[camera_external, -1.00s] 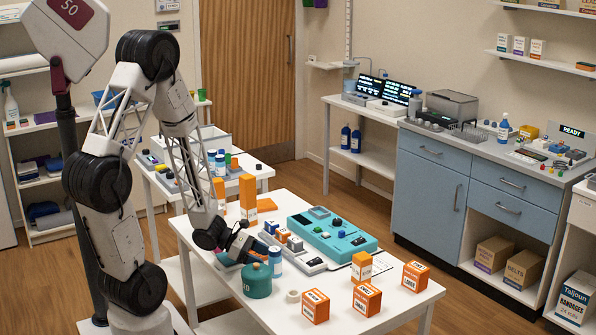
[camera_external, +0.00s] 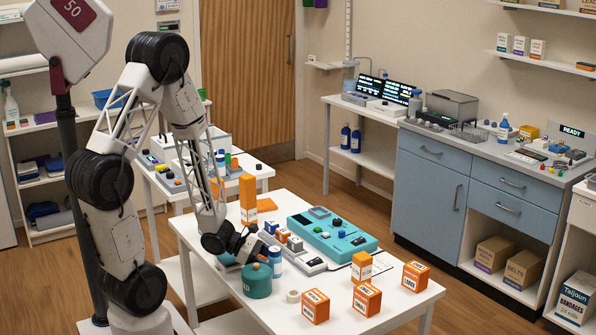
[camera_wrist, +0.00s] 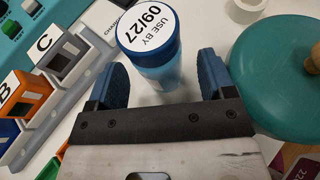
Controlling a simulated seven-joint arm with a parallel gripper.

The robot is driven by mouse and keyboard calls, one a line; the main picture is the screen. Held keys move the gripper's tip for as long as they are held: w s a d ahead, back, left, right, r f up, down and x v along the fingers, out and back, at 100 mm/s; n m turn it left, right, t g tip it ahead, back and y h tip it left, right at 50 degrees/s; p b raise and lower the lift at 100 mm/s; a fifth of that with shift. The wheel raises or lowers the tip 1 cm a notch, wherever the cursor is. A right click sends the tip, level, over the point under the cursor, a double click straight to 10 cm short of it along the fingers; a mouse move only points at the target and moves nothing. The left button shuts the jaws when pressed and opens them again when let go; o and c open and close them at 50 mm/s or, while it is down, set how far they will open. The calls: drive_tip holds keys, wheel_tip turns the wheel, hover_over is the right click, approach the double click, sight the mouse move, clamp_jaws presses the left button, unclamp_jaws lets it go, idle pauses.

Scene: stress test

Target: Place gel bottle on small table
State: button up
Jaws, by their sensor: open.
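In the external view my gripper (camera_external: 260,250) is low over the table beside the bottle. Another white table (camera_external: 257,173) stands behind; I cannot tell which table is the small one.
A teal round pot with a wooden knob (camera_wrist: 272,82) stands close to the right finger. Lettered bins (camera_wrist: 68,62) lie to the left. A white roll (camera_external: 293,296), several orange boxes (camera_external: 367,299) and a teal device (camera_external: 335,239) share the table. The back table holds trays and bottles.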

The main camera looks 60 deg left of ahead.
sight(275, 249)
drive_tip(key=shift+x, duration=1.2)
drive_tip(key=c, duration=1.1)
drive_tip(key=shift+c, duration=0.2)
drive_tip(key=shift+r, duration=0.15)
drive_tip(key=shift+r, duration=4.9)
